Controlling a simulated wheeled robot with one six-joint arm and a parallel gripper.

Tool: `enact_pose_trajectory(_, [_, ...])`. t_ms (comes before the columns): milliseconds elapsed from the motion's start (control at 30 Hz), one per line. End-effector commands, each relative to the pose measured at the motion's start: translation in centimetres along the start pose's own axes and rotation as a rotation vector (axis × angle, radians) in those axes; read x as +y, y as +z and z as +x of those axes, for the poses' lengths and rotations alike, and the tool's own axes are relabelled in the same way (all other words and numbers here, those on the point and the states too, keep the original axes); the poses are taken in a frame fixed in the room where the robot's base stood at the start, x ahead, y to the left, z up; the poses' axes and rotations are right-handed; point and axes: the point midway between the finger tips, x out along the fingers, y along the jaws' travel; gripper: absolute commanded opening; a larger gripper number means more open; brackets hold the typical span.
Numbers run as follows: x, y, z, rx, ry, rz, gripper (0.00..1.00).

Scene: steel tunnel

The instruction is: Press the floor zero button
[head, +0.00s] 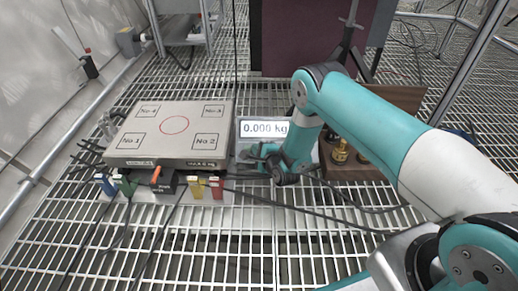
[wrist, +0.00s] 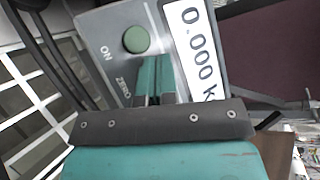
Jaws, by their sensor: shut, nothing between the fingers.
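The scale's grey indicator panel (wrist: 100,30) fills the upper wrist view. Its white display (wrist: 195,45) reads 0.000 k, and in the head view the display (head: 264,129) reads 0.000 kg. A round green button (wrist: 137,40) sits by the label ON. The label ZERO (wrist: 124,86) is just left of my fingers, and no button shows beside it; my fingers cover that spot. My gripper (wrist: 155,64) is shut and empty, its tips over the panel. Whether they touch it I cannot tell. In the head view my gripper (head: 250,157) is low in front of the display.
A platform scale (head: 150,143) marked No.1 to No.4 stands left of the display, with coloured connectors and cables along its front. A wooden block with brass weights (head: 340,150) is right of my gripper. Black cables cross the grating floor. A dark red panel (head: 312,35) stands behind.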

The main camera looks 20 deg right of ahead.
Motion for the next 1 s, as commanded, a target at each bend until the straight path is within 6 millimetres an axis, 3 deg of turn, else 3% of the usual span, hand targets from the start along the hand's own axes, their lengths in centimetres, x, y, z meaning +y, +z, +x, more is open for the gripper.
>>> enact_pose_trajectory(600, [-2.9,2.9,-3.9,0.0,0.003,-0.002,0.0])
enact_pose_trajectory(1000, [-3.1,3.0,-4.2,-0.002,-0.001,0.0,0.0])
